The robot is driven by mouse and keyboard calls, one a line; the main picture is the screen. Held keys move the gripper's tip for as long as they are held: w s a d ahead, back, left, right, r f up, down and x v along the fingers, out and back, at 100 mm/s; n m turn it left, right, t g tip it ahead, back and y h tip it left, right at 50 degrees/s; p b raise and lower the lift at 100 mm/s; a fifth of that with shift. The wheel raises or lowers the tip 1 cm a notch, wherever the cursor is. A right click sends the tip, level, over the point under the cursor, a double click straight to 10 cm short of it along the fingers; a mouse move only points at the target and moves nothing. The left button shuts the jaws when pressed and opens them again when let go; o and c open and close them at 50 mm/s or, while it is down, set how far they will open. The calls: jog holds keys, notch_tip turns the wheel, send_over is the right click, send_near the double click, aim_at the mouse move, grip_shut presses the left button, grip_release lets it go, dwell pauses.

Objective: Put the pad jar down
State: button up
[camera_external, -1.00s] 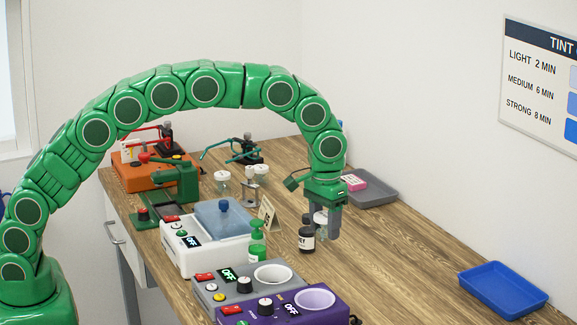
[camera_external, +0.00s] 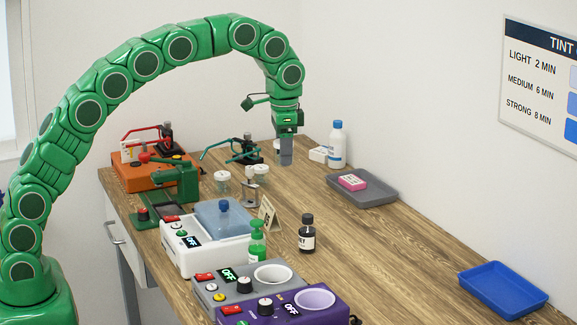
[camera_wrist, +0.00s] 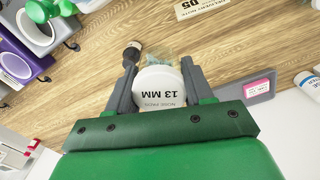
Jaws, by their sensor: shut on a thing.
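My gripper (camera_wrist: 160,75) is shut on the pad jar, its two grey fingers on either side of it in the wrist view. The jar shows a round white lid (camera_wrist: 160,88) marked "13 MM". In the external view my gripper (camera_external: 287,155) is over the far part of the wooden table (camera_external: 350,235). The fingers largely hide the jar there, and I cannot tell whether it touches the table.
Other white-lidded jars (camera_external: 222,180) stand left of my gripper. A blue-capped bottle (camera_external: 337,145) and grey tray (camera_external: 375,195) with a pink block (camera_external: 352,182) are to the right. A dark bottle (camera_external: 307,235) stands nearer. Table between is clear.

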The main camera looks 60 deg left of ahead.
jog(key=s+f+n, duration=0.3)
jog(key=f, duration=1)
notch_tip(320, 180, up, 2)
jog(key=r+m, duration=0.1)
jog(key=m, duration=0.1)
send_over(291, 261)
jog(key=shift+f, duration=5)
jog(key=o, duration=1)
jog(key=shift+f, duration=0.1)
jog(key=shift+o, duration=0.2)
